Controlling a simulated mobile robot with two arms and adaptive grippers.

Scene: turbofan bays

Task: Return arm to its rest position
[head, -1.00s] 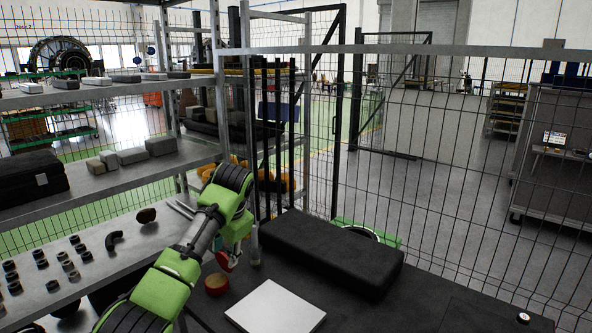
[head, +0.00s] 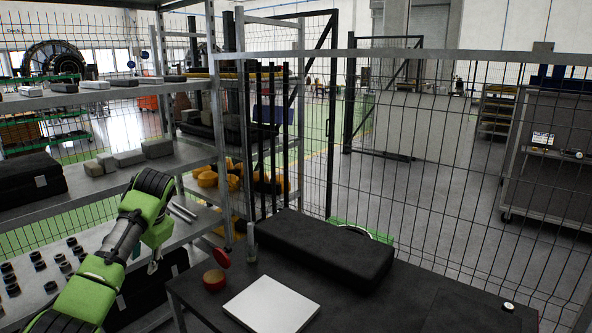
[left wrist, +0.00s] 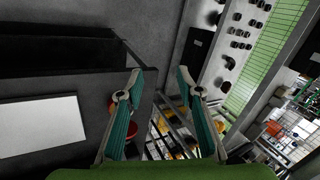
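My left arm comes in from the left in the head view. Its gripper (head: 153,265) hangs beyond the left edge of the black table (head: 420,300), small and partly hidden by the arm. In the left wrist view the two teal fingers of the left gripper (left wrist: 160,78) stand apart with nothing between them. My right gripper is in neither view.
On the table are a white panel (head: 272,305), a long black case (head: 318,248), a red round container (head: 214,281), a red disc (head: 222,256) and a slim upright cylinder (head: 251,243). Metal shelves (head: 100,187) stand left; a wire fence (head: 450,160) stands behind.

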